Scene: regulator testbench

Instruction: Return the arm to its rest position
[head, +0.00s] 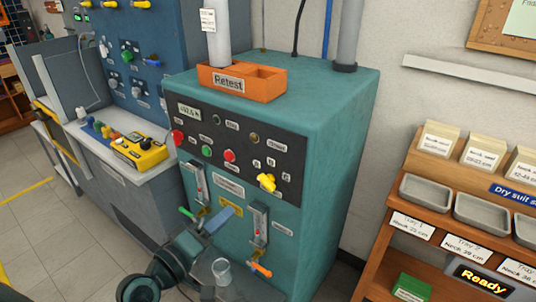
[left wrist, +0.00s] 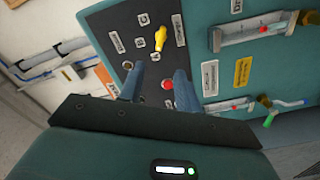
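My left arm comes in at the lower middle of the head view. Its left gripper (head: 216,222) is in front of the lower face of the teal test bench (head: 335,150), below the black control panel (head: 288,149). The left wrist view shows the gripper's two blue fingers (left wrist: 159,86) spread apart with nothing between them. The panel, with its yellow knob (left wrist: 160,38) and red button (left wrist: 167,84), lies beyond the fingers. In the head view the yellow knob (head: 266,182) is to the right of the gripper. My right gripper is not in view.
A clear cup (head: 222,270) is close below the left gripper. An orange Retest tray (head: 264,85) sits on the bench top. Left is a side bench with a yellow device (head: 140,150). Right is a wooden rack (head: 390,243) with grey trays. Floor shows at lower left.

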